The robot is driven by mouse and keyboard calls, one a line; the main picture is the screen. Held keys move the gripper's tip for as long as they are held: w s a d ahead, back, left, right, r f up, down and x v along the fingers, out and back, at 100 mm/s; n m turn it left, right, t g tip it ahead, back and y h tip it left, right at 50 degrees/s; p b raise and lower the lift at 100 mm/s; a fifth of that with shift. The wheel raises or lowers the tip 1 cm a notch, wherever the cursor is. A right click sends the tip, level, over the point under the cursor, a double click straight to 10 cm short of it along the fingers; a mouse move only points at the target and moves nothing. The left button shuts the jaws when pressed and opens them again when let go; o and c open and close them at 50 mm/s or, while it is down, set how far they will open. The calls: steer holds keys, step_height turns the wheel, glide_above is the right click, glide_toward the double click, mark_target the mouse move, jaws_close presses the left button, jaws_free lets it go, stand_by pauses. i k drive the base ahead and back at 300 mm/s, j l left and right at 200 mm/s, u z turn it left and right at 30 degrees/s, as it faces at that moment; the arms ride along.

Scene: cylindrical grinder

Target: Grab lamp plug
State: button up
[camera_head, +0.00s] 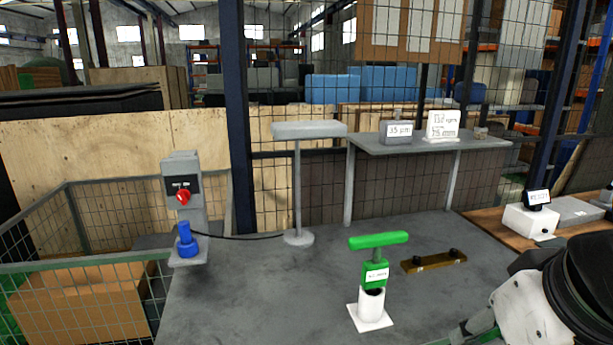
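The blue lamp plug (186,240) stands upright at the foot of a grey switch box (184,194) with a red knob, at the left edge of the grey bench. A dark cable runs from the plug to the base of a grey lamp (299,185) with a flat wide head. My gripper (462,334) shows only in part at the bottom edge, right of centre, below my white and black arm links. It is far from the plug. Its fingertips are cut off or unclear, so its opening cannot be told.
A green-handled tool (377,262) stands in a white holder (370,317) mid-bench. A brass-coloured bar (434,261) lies behind it. A raised grey shelf (470,143) holds labelled blocks. A wire cage with a cardboard box (80,305) is at left. The bench's front left is clear.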

mark_target(186, 236)
steer(key=i+j+u, duration=0.15)
steer(key=i, duration=0.45)
steer(key=i+j+u, duration=0.2)
steer(key=i, duration=0.45)
